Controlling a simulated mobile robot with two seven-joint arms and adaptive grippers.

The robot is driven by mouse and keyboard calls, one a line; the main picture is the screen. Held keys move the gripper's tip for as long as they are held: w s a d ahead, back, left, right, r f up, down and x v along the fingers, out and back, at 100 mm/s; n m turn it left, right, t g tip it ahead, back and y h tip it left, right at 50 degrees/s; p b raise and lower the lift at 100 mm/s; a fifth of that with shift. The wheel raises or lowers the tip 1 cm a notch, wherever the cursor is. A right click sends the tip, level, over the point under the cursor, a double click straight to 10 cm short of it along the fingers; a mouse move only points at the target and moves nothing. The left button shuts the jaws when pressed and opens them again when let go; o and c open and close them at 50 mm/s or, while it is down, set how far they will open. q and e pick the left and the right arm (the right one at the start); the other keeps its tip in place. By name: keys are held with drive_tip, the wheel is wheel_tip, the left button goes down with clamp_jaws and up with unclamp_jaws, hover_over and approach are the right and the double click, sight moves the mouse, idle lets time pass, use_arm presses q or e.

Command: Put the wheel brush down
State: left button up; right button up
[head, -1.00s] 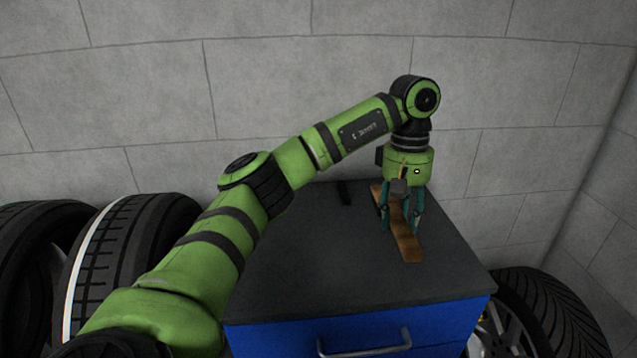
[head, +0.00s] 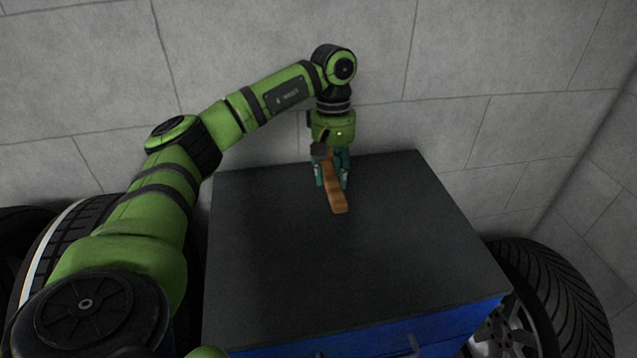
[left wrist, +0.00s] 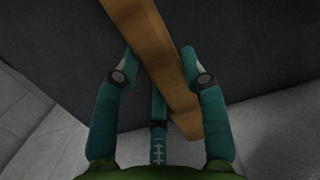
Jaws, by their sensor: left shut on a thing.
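The wheel brush (head: 336,192) has a long brown wooden handle, and a dark block shows at its upper end. My left gripper (head: 332,182) is shut on the handle, over the rear part of the dark cabinet top (head: 320,270). In the left wrist view the handle (left wrist: 151,42) runs slantwise between the two teal fingers. The brush looks tilted, with its free end toward the front. I cannot tell whether it touches the top. My right gripper is out of view.
The cabinet top is clear in front and to the right. Its blue front (head: 425,335) has a metal handle. A grey block wall (head: 480,60) stands behind. Tyres stand at the left (head: 40,245) and right (head: 560,300) of the cabinet.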

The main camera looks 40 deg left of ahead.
use_arm(q)
drive_tip(key=a+f, duration=0.1)
drive_tip(key=s+a, duration=0.1)
drive_tip(key=shift+a+f, duration=0.3)
drive_tip(key=shift+f, duration=0.1)
wheel_tip(320, 180, down, 3)
drive_tip(key=shift+f+p, duration=0.1)
drive_tip(key=shift+p, duration=0.75)
drive_tip(key=shift+f, duration=0.45)
drive_tip(key=shift+f, duration=0.1)
drive_tip(key=o, duration=1)
